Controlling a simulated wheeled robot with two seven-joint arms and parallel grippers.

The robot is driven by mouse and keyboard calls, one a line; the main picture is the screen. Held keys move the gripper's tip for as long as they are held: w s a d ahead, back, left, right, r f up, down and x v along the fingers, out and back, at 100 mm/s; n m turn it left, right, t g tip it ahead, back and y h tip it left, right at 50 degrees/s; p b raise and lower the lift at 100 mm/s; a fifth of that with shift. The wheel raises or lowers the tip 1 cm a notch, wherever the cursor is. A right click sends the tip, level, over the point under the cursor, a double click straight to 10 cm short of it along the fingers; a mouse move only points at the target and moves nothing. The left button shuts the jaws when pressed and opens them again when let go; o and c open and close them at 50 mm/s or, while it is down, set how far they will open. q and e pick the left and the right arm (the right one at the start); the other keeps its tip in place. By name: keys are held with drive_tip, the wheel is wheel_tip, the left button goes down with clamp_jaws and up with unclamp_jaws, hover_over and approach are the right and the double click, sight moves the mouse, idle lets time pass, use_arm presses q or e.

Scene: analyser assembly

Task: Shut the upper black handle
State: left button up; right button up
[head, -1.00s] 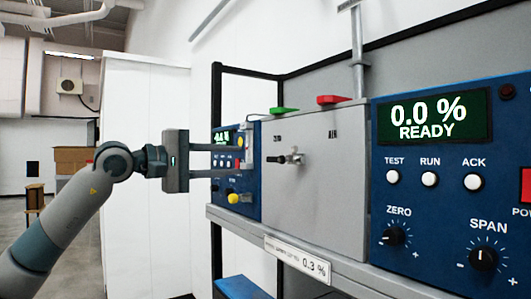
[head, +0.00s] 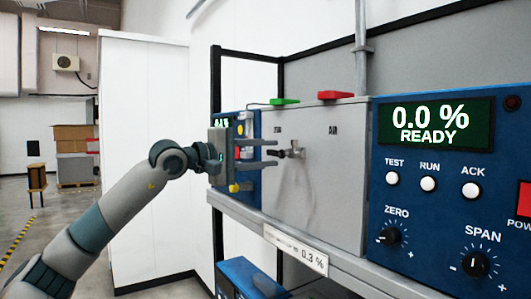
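A small valve with a black handle (head: 297,153) sticks out from the front of the grey box (head: 320,210), at mid-height. It is the only black handle that I can make out on this box; its exact angle is hard to tell. My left gripper (head: 274,153) comes in from the left, its two fingers apart, one above the other. The fingertips are at the valve's left end, above and below its level; I cannot tell whether they touch it. My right gripper is not in view.
A blue panel (head: 440,230) with a display, buttons and knobs stands to the right. A smaller blue unit (head: 246,184) is partly hidden behind my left gripper. Green (head: 284,101) and red (head: 335,95) pieces sit on the box's top. A shelf edge (head: 235,214) runs below.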

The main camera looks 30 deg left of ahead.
use_arm(q)
clamp_jaws()
drive_tip(key=shift+s+d+f+n+b, duration=0.25)
drive_tip(key=shift+d+f+n+b, duration=0.4)
drive_tip(key=shift+n+b, duration=1.9)
drive_tip(key=shift+s+d+f+n+b, duration=0.3)
drive_tip(key=shift+d+f+n+b, duration=0.35)
drive_tip(key=shift+n+b, duration=1.9)
drive_tip(key=shift+s+d+f+n+b, duration=0.25)
drive_tip(key=shift+d+f+n+b, duration=0.7)
drive_tip(key=shift+n, duration=2.85)
drive_tip(key=shift+a+r, duration=0.3)
drive_tip(key=shift+a, duration=0.05)
unclamp_jaws()
